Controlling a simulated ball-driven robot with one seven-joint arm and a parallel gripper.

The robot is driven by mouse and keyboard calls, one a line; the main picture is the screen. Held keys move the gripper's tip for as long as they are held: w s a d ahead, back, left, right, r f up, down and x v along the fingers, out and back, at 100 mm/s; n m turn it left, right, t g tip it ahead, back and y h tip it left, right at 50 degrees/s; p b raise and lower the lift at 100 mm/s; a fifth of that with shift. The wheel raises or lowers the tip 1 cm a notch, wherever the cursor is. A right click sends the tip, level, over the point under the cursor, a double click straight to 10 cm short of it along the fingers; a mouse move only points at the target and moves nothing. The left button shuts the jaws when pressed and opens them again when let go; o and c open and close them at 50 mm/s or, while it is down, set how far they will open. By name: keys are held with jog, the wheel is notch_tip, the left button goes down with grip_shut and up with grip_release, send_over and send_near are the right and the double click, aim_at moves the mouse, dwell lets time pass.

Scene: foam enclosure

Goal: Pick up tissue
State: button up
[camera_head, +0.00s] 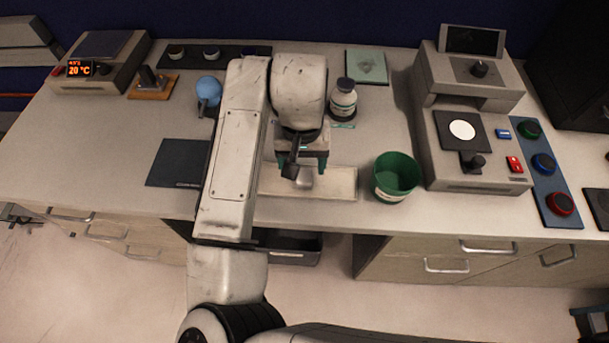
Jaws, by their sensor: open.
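My gripper (302,165) points down over the front middle of the bench, with its two greenish fingertips apart. A small pale grey crumpled piece, which looks like the tissue (305,180), shows just below and between the fingertips. It lies on a shallow cream tray (340,186) near the bench's front edge. The fingers and the wrist hide part of the tissue and the tray's back. I cannot tell whether the fingers touch the tissue.
A green bin (396,178) stands right of the tray. A white bottle (343,103) with a dark cap stands behind it. A dark mat (179,163) lies to the left, near a blue ball-topped item (208,90). A large device (468,130) stands at right.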

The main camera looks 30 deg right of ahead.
aim_at(304, 177)
jog(key=shift+w+d+f+p, duration=0.15)
jog(key=shift+f+p, duration=0.25)
jog(key=shift+f, duration=1)
jog(key=shift+s+d+f+p, duration=0.1)
jog(key=shift+f+p, duration=0.25)
jog(key=shift+f, duration=1)
jog(key=c, duration=1.1)
jog(key=shift+r, duration=0.1)
jog(key=shift+r+b, duration=0.4)
jog(key=shift+r, duration=0.2)
jog(key=s+r, duration=0.4)
jog(key=s+d+r+b, duration=0.1)
jog(key=s+r, duration=0.2)
jog(key=s, duration=0.2)
jog(key=s+r+b, duration=0.1)
jog(key=s+r, duration=0.3)
jog(key=s, duration=0.1)
jog(key=shift+d+r, duration=0.2)
jog(key=shift+r, duration=0.15)
